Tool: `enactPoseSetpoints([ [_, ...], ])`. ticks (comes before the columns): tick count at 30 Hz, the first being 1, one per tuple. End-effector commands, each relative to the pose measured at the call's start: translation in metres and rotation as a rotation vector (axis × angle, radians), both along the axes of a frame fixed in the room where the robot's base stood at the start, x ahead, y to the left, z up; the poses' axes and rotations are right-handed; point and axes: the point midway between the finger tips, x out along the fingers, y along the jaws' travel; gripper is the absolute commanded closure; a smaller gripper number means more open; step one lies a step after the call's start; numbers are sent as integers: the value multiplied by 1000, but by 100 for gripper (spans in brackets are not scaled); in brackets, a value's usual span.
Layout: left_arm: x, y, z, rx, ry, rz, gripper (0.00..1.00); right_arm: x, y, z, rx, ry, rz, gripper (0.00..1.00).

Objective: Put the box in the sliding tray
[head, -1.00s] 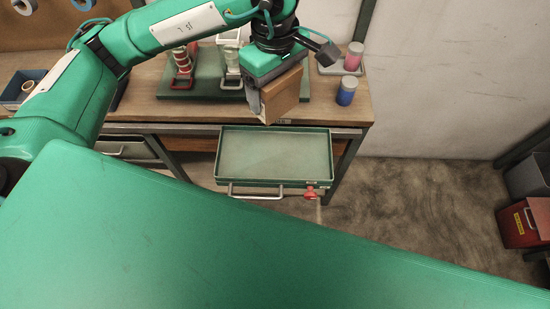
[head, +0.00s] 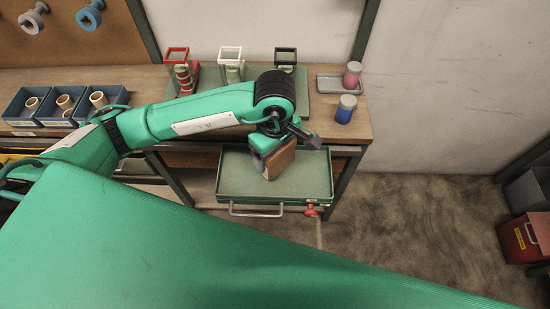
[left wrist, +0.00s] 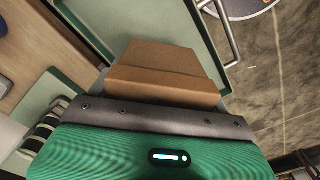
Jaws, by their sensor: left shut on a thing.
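A brown cardboard box (head: 279,161) is held by my left gripper (head: 266,158) over the sliding tray. The box is tilted in the head view. The sliding tray (head: 312,185) is green, shallow and pulled out below the bench top, with a metal handle along its front. In the left wrist view the box (left wrist: 165,72) sticks out beyond the gripper's grey edge, with the tray's rim (left wrist: 185,30) behind it. The far fingers are hidden by the box and gripper body. I cannot tell whether the box touches the tray floor. My right gripper is not in view.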

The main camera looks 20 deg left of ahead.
Motion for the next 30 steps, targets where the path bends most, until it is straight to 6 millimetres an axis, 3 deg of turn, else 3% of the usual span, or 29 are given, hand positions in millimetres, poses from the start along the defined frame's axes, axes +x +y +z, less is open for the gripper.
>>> enactPoseSetpoints([
  [8,-1,0,-37,1,3,0,48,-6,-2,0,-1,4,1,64],
  [21,0,0,-43,1,0,-1,48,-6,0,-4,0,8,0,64],
  [22,0,0,-42,1,0,-1,15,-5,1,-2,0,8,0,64],
  [24,0,0,-42,1,0,-1,1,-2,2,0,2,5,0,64],
  [30,0,0,-42,2,1,-1,0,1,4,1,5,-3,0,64],
])
